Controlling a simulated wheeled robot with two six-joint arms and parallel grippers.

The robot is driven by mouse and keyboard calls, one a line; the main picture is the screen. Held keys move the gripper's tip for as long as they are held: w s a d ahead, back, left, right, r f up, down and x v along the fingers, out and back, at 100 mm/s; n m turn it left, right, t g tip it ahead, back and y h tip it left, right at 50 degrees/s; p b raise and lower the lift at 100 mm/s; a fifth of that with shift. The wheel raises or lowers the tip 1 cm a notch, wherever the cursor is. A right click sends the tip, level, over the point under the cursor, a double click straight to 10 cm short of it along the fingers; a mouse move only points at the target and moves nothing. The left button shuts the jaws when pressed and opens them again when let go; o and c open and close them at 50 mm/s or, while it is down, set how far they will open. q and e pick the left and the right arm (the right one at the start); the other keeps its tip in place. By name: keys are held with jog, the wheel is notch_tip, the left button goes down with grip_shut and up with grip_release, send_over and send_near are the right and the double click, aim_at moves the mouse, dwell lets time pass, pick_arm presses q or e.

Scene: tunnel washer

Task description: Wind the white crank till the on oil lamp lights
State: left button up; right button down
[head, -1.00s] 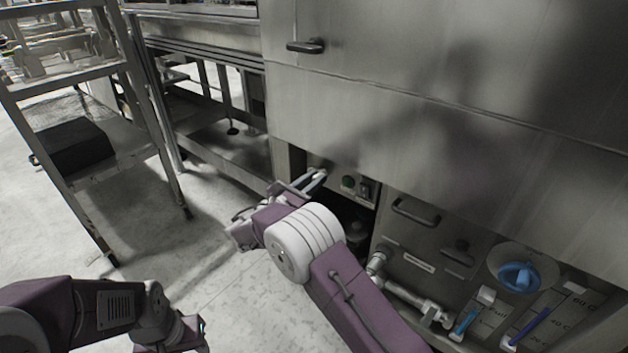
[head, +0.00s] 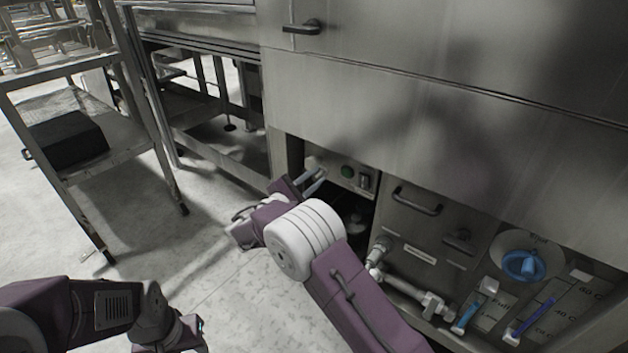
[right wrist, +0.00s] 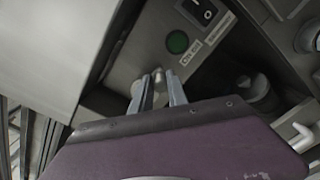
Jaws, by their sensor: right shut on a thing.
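My right gripper (head: 316,180) is at the recessed control panel, left of the round green lamp (head: 347,171). In the right wrist view its fingers (right wrist: 160,90) are shut on a small pale knob (right wrist: 158,75), which looks like the handle of the white crank. The rest of the crank is hidden by the fingers and wrist. The green lamp (right wrist: 177,42) looks dark green and unlit, with a small label (right wrist: 191,53) beside it. My left gripper (head: 195,335) is low at the left, apart from everything; its fingers are not clear.
A black rocker switch (head: 365,181) sits right of the lamp. A metal cart (head: 120,135) stands at the left. The floor between is clear.

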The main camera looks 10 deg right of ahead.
jog(key=shift+f+m+b, duration=0.45)
jog(key=shift+m+b, duration=0.1)
jog(key=shift+m, duration=0.45)
jog(key=c, duration=1.3)
grip_release()
jog(key=p+v, duration=0.4)
jog(key=v, duration=0.5)
jog(key=shift+p, duration=0.35)
